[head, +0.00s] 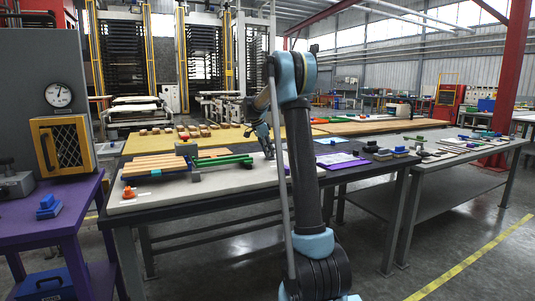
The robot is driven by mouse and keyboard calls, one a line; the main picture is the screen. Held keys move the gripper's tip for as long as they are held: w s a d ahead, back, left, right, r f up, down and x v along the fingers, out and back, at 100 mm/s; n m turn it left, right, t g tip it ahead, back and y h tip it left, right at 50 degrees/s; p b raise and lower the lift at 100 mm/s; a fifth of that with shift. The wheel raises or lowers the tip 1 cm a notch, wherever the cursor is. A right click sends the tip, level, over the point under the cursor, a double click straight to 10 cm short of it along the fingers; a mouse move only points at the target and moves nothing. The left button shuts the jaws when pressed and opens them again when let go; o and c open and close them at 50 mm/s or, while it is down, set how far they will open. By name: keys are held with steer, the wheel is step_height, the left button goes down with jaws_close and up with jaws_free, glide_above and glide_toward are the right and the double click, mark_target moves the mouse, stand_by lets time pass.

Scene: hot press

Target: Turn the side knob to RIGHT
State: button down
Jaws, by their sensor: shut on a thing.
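My gripper (269,153) is small in the head view, just left of my upright arm. It points down beside the right end of the green bars (222,160) on the hot press fixture. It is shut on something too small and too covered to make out. I cannot clearly pick out the side knob or read its setting. The fixture has a pale base board (215,183), wooden slats (153,167) and a grey clamp block (188,150) with a red-topped knob (181,137). An orange knob-like part (128,192) sits at the front left.
The dark table (180,216) carries the fixture. A purple plate (342,160) lies right of my arm. Small parts fill the right bench (440,158).

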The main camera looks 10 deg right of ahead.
steer(key=shift+s+d+f, duration=0.15)
steer(key=shift+f, duration=0.05)
steer(key=c, duration=1.6)
jaws_free()
steer(key=shift+o, duration=0.2)
steer(key=shift+f, duration=0.1)
steer(key=w+v, duration=0.1)
steer(key=v, duration=1.1)
steer(key=shift+s, duration=0.25)
